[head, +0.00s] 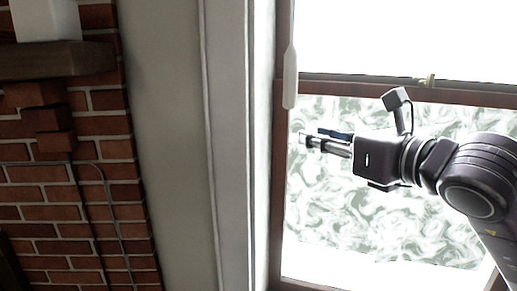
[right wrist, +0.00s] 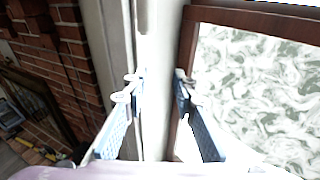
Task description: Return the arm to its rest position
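My right gripper (head: 322,140) is raised in front of the window in the head view, its fingers pointing left. In the right wrist view the right gripper (right wrist: 158,88) shows two blue fingers spread apart with nothing between them. It is open and empty. My right arm comes in from the right edge of the head view. My left gripper is in neither view.
A window (head: 390,225) with a brown wooden frame and a swirl-patterned pane is behind the arm. A white handle-like piece (head: 290,78) hangs at its left. Pale trim and wall (head: 165,150) lead to a brick fireplace (head: 45,195) with a wooden mantel (head: 55,60) at far left.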

